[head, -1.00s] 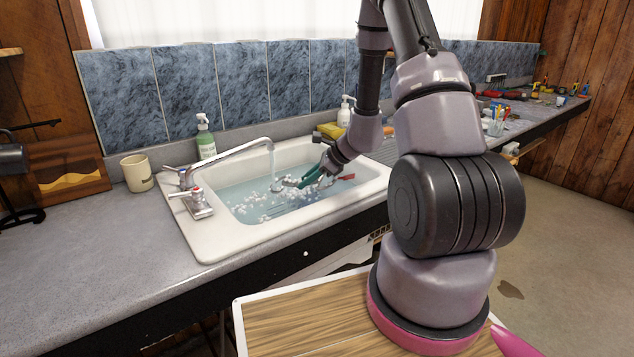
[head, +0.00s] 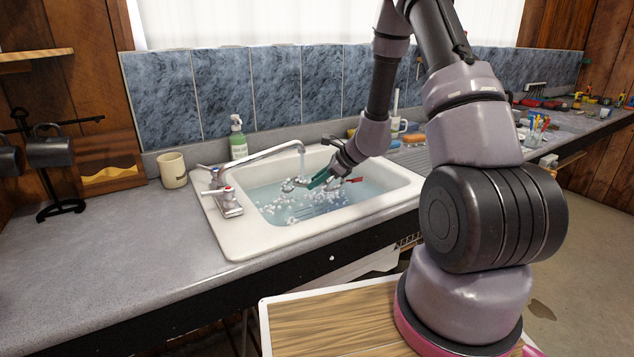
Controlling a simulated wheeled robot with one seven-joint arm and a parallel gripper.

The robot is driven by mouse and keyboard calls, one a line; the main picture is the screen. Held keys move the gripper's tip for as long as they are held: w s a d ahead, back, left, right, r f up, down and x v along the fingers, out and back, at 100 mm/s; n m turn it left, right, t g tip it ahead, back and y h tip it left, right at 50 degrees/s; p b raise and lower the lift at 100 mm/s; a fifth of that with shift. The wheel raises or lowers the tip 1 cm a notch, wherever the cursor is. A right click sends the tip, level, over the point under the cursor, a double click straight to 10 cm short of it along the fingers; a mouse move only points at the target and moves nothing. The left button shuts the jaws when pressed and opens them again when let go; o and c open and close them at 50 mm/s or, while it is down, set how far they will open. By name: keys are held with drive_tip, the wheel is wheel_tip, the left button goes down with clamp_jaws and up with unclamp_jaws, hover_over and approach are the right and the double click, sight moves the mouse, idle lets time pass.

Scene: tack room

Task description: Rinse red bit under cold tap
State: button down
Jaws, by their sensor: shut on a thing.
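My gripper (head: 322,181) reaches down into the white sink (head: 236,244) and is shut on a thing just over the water. A small red part (head: 354,180), which I take for the red bit, shows at its right; a green part and a metal ring-like piece show at its left. These are too small to tell how they join, and the gripper hides part of them. The cold tap (head: 262,156) has its spout over the basin.
Pale clumps, perhaps foam or bubbles, float in the basin water. Sponges (head: 413,138) lie behind at right. The left counter (head: 100,246) is mostly clear.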

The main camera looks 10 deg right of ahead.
drive_tip(key=shift+w+d, duration=0.1)
drive_tip(key=shift+d, duration=0.1)
drive_tip(key=shift+w+d, duration=0.2)
drive_tip(key=shift+d, duration=0.5)
drive_tip(key=shift+a, duration=0.1)
idle(0.4)
drive_tip(key=shift+s+a, duration=0.3)
drive_tip(key=shift+a, duration=0.5)
drive_tip(key=shift+s+a, duration=0.25)
drive_tip(key=shift+a, duration=0.55)
drive_tip(key=shift+w+d, duration=0.1)
drive_tip(key=shift+w, duration=0.15)
drive_tip(key=shift+w+d, duration=0.25)
drive_tip(key=shift+w, duration=0.2)
drive_tip(key=shift+w+d, duration=0.2)
drive_tip(key=shift+w, duration=0.25)
drive_tip(key=shift+s, duration=0.2)
idle(0.3)
